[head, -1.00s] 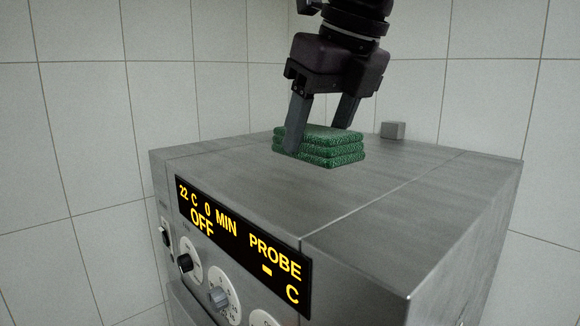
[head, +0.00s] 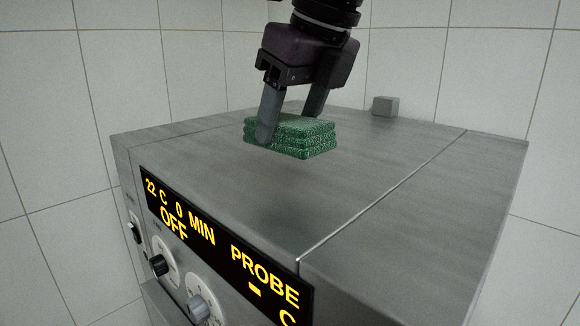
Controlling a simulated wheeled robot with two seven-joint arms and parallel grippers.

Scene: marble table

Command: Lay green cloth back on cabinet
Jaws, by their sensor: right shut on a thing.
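The green cloth (head: 310,148), folded into a thick stack of layers, is at the upper middle of the head view, over the flat metal top of the cabinet (head: 390,215). My right gripper (head: 288,127) comes down from above and is shut on the cloth, one finger on its near left side and the other behind it. A soft dark shadow lies on the cabinet top below the cloth, which looks raised above the surface. The size of the gap is hard to tell. My left gripper is not in view.
A small grey block (head: 385,106) stands on the cabinet top at the back right. The front panel carries a lit display (head: 222,245) and knobs (head: 197,307). White tiled walls (head: 60,100) stand close behind. The cabinet top's front and right areas are clear.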

